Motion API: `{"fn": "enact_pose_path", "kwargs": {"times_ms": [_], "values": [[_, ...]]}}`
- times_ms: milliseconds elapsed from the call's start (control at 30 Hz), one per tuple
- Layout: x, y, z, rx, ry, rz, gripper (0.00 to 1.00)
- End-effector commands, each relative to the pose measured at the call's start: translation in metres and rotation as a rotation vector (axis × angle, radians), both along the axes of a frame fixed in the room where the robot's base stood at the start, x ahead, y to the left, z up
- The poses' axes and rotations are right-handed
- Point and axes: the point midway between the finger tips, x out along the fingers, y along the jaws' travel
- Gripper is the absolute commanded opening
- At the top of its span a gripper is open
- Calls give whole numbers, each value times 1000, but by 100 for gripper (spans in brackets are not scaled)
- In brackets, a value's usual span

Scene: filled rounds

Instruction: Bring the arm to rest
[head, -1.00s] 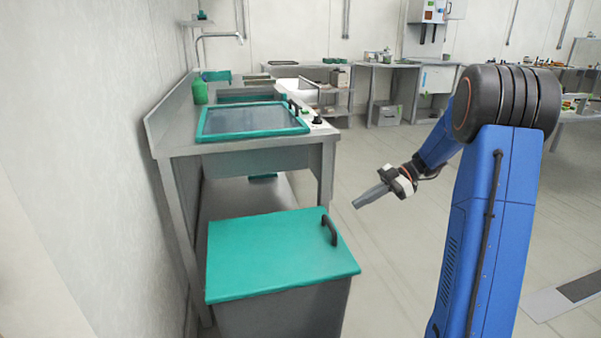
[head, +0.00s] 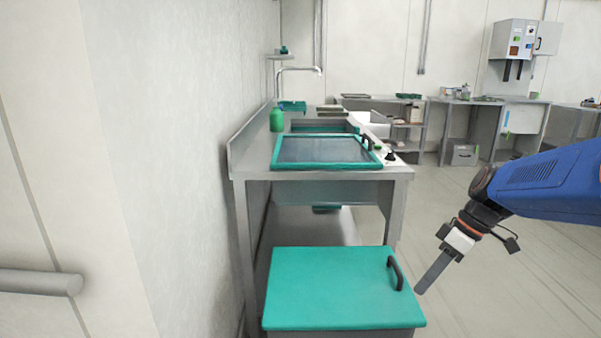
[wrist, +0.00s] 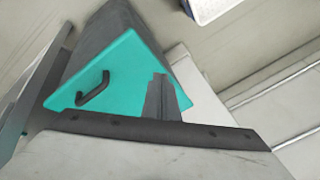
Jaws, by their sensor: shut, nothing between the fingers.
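My blue arm (head: 560,185) reaches in from the right edge of the head view. My gripper (head: 434,272) points down and to the left, its grey fingers together and empty. It is just right of the green-lidded bin in the picture, close to the lid's black handle. In the wrist view the gripper fingers (wrist: 160,97) show as one closed grey shape in front of the green lid (wrist: 115,75). Whether they touch the lid cannot be told.
The bin's green lid (head: 335,290) is shut, with a black handle (head: 396,272). Behind it stands a steel bench (head: 315,173) with a green-framed glass lid (head: 325,151), a green bottle (head: 276,120) and a tap (head: 300,69). A wall runs along the left. Floor at right is clear.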

Motion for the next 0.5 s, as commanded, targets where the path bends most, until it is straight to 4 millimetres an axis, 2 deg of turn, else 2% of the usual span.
{"fn": "enact_pose_path", "kwargs": {"times_ms": [100,500], "values": [[-27,6,1,-78,8,-97,0],[-102,8,-5,-261,-48,-485,0]]}}
